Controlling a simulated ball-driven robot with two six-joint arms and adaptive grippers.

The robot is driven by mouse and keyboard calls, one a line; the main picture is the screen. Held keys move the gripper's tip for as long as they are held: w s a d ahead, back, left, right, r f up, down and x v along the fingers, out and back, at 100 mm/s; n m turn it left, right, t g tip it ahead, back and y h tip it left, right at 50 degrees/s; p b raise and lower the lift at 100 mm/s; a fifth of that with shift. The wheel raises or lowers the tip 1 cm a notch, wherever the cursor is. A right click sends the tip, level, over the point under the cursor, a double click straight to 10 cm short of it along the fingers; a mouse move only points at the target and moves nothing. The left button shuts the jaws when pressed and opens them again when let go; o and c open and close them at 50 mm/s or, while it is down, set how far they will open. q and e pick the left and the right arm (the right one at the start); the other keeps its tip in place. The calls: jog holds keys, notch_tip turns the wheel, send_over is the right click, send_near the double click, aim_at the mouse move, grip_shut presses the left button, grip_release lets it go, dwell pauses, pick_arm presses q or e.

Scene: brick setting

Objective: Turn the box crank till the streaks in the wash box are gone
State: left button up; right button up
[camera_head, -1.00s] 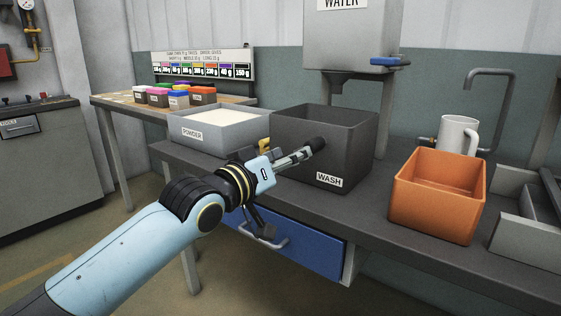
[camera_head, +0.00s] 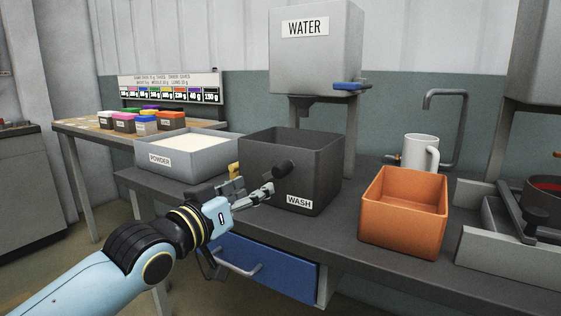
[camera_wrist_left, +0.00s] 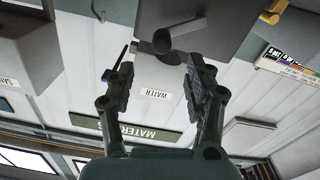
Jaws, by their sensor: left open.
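The dark grey wash box (camera_head: 322,180) stands on the bench, labelled WASH. Its crank shows as a black knob (camera_head: 284,170) sticking out from the front wall. My left gripper (camera_head: 264,192) is open and empty, just left of and below the knob, apart from it. In the left wrist view, which is upside down, the knob (camera_wrist_left: 162,42) lies beyond and between the open fingertips of the left gripper (camera_wrist_left: 158,68). The box's floor is hidden, and I cannot see any streaks inside. My right gripper is not in view.
A powder tray (camera_head: 217,149) stands left of the box, with a yellow part (camera_head: 234,170) between them. A blue drawer (camera_head: 270,268) is below the bench.

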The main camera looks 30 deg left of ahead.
aim_at(276, 174)
pick_arm(q)
jog(key=shift+m, duration=0.5)
jog(key=w, duration=0.3)
jog(key=w+p, duration=0.1)
jog(key=w, duration=0.6)
jog(key=shift+w+d+r, duration=0.1)
jog(key=shift+d, duration=0.2)
jog(key=shift+w, duration=0.55)
jog(key=shift+r, duration=0.1)
grip_shut()
